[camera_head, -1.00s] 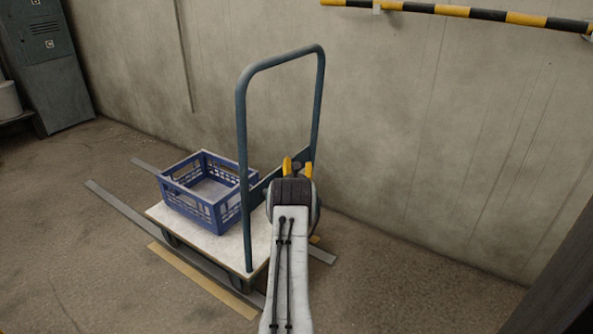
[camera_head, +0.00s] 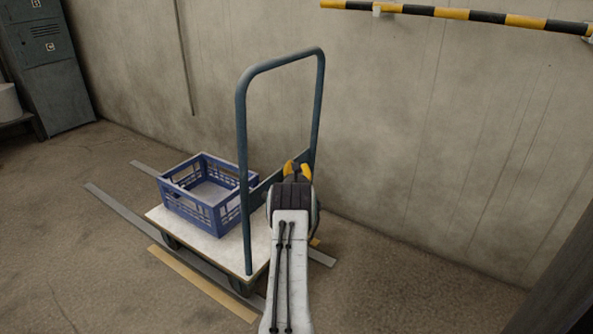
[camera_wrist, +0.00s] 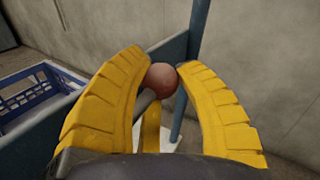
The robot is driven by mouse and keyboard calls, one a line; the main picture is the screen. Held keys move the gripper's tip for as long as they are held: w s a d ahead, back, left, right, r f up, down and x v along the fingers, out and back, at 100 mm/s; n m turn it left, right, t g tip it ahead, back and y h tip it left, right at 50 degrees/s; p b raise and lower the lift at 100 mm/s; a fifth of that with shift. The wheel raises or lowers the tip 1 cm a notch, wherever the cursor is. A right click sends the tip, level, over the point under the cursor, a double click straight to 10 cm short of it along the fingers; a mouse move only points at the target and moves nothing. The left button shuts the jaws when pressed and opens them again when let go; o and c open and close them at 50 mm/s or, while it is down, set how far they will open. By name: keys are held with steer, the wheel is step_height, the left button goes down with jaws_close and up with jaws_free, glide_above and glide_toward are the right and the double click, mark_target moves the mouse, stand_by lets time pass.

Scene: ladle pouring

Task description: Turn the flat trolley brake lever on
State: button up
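The flat trolley has a pale deck (camera_head: 205,240) and a tall blue-grey push handle (camera_head: 243,150). My gripper (camera_head: 298,168) is just right of the handle's near post, low by its cross panel. In the wrist view, the brake lever's round reddish-brown knob (camera_wrist: 162,80) sits between the tips of my yellow fingers (camera_wrist: 163,65). The fingers have closed in and appear to touch it on both sides. A grey rod runs down from the knob, partly hidden by a finger. In the head view my gripper and arm hide most of the lever.
A blue crate (camera_head: 205,218) stands on the deck, left of the handle. The concrete wall (camera_head: 410,130) is close behind. A yellow-and-black striped bar (camera_head: 450,12) is on the wall at upper right. Floor to the right is clear, with a dark post at the far right.

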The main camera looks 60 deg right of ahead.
steer(key=shift+f, duration=0.1)
jaws_close()
